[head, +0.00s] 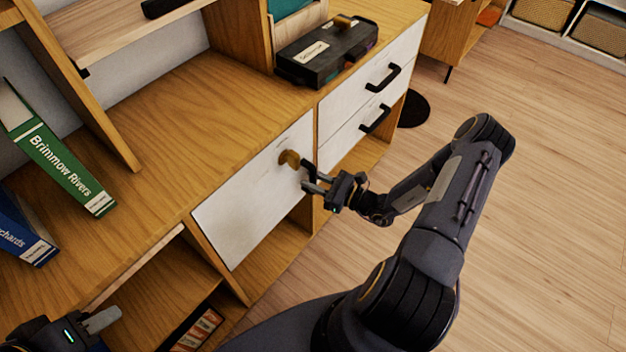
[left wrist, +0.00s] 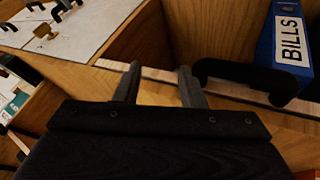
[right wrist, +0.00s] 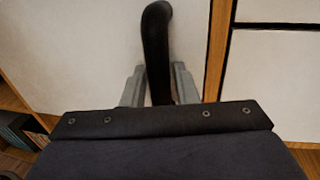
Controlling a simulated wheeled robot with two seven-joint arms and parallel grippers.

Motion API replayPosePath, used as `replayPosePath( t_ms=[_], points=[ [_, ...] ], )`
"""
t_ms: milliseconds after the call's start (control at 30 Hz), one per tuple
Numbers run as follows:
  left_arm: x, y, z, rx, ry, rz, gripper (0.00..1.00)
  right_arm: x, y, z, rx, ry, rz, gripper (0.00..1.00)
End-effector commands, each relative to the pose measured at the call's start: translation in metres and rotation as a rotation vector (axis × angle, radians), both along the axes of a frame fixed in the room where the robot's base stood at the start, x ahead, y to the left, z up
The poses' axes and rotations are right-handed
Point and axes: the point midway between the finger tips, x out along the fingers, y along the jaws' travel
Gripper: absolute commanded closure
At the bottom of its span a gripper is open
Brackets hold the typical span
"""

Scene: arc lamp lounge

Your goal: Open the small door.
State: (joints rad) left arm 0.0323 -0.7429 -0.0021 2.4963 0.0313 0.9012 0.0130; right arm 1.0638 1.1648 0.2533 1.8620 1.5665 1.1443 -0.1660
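The small door (head: 245,205) is a white panel in the front of the wooden cabinet and looks closed. A brass-coloured piece (head: 289,157) sticks out near its upper right corner; it also shows in the left wrist view (left wrist: 43,31). The door's black upright handle (right wrist: 156,40) is beside it. My right gripper (head: 312,180) is at the handle.
Two white drawers (head: 360,105) with black handles are right of the door. A dark case (head: 325,52) stands on the cabinet top, with a green book (head: 62,165) at the left. A blue BILLS binder (left wrist: 285,40) stands in a compartment. Open floor lies to the right.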

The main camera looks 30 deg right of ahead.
Motion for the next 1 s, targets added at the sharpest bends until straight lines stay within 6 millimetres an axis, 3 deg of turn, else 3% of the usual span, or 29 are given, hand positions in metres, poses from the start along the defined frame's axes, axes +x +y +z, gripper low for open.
replayPosePath(
  t_ms=[267,500,833,1000],
  points=[
    [0.0,0.0,0.0,0.0,0.0,0.0,0.64,0.002,0.002,0.0,-0.001,0.001,0.001,0.73],
    [0.0,0.0,0.0,0.0,0.0,0.0,0.64,0.002,0.002,0.0,-0.001,0.001,0.001,1.0],
    [0.0,0.0,0.001,0.0,0.0,0.0,0.64,-0.001,0.0,0.001,0.001,0.002,-0.009,1.0],
    [0.0,0.0,0.007,0.0,0.0,0.0,0.64,-0.015,-0.007,0.002,0.003,0.005,-0.055,1.0]
  ],
)
